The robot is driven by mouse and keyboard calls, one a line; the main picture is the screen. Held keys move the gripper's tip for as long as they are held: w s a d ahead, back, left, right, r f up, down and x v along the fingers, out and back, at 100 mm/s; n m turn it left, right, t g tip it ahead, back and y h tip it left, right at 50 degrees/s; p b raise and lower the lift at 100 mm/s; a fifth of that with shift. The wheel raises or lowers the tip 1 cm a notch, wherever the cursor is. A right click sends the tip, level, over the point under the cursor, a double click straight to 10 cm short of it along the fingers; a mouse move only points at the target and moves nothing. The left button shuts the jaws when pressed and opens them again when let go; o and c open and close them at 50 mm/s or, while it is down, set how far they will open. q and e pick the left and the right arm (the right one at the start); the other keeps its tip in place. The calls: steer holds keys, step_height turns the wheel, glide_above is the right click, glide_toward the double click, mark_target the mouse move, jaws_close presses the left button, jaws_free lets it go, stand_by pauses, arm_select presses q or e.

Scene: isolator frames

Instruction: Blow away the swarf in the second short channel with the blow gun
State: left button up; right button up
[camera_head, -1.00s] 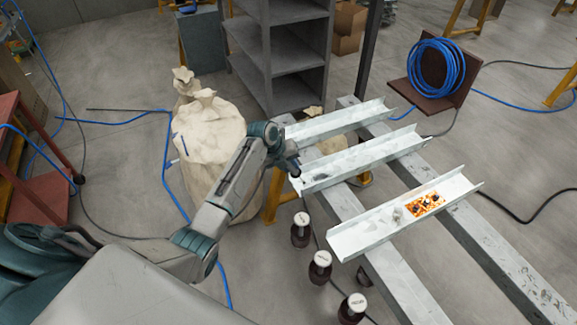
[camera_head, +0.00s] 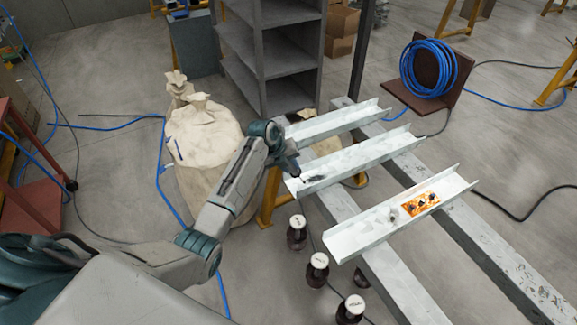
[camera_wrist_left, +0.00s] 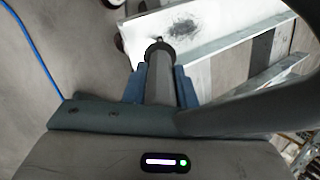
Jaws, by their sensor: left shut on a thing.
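Three short metal channels lie across two long beams. The middle channel (camera_head: 362,160) has a dark patch of swarf (camera_head: 313,178) near its left end; the patch shows on the pale floor of a channel in the left wrist view (camera_wrist_left: 184,28). My left gripper (camera_head: 294,172) is at that left end. In the left wrist view its fingers (camera_wrist_left: 160,85) are shut on the grey blow gun (camera_wrist_left: 160,62), whose dark tip points toward the swarf. I cannot tell whether the tip touches the channel. My right gripper is not in view.
The near channel (camera_head: 365,228) carries an orange patch (camera_head: 421,204) with dark bits. The far channel (camera_head: 335,122) lies behind. Several dark bottles with white caps (camera_head: 318,262) stand below the left ends. A pale sack (camera_head: 203,140) stands left of my arm, a grey shelf (camera_head: 285,55) behind.

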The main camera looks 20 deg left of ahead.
mark_target(300, 170)
arm_select(q)
steer(key=shift+w+d+f+b, duration=0.1)
steer(key=shift+w+d+b, duration=0.2)
steer(key=shift+w+d, duration=0.35)
steer(key=shift+w, duration=0.05)
steer(key=shift+w+d, duration=0.1)
steer(key=shift+w+d+b, duration=0.4)
steer(key=shift+w+b, duration=0.1)
steer(key=shift+b, duration=0.05)
steer(key=shift+w, duration=0.1)
stand_by(0.5)
steer(key=shift+w+d+b, duration=0.4)
steer(key=shift+w+d, duration=0.1)
steer(key=shift+w, duration=0.15)
steer(key=shift+w+d, duration=0.1)
steer(key=shift+w, duration=0.15)
